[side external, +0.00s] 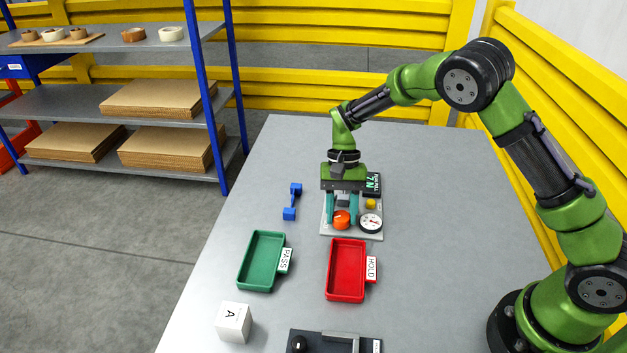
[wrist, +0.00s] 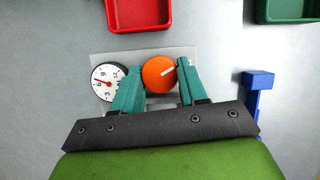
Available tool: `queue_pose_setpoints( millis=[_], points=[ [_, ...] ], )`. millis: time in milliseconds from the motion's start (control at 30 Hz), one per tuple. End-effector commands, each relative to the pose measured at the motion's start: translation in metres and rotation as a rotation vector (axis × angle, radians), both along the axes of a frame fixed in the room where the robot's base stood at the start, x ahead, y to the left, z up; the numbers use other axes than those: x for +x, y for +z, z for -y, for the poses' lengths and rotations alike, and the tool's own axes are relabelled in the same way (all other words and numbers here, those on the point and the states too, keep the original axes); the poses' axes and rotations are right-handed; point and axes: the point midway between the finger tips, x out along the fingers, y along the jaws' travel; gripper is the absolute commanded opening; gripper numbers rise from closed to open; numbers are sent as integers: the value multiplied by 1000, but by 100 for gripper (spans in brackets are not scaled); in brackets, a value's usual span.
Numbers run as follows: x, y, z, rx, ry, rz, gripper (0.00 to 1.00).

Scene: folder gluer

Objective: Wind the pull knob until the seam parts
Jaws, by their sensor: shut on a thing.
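A white dial gauge (side external: 370,223) is beside the knob, and a dark display (side external: 373,183) behind reads 7 N. My gripper partly hides the fixture, and I cannot make out a seam.
A red HOLD tray (side external: 331,284) and a green PASS tray (side external: 245,273) stand in front, both empty. A blue part (side external: 292,201) lies left of the fixture. A white cube (side external: 233,322) marked A and a dark fixture (side external: 321,343) are nearer. The table's back is clear.

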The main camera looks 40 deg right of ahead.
Motion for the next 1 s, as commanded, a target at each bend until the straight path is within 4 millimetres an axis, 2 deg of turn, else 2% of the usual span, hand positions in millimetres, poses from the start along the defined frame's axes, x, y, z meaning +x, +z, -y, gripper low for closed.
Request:
queue_pose_setpoints(
  millis=[700,1000],
  points=[
    [-3,1,2,2,-500,-2,12],
    [-3,1,2,3,-632,-1,12]
  ],
)
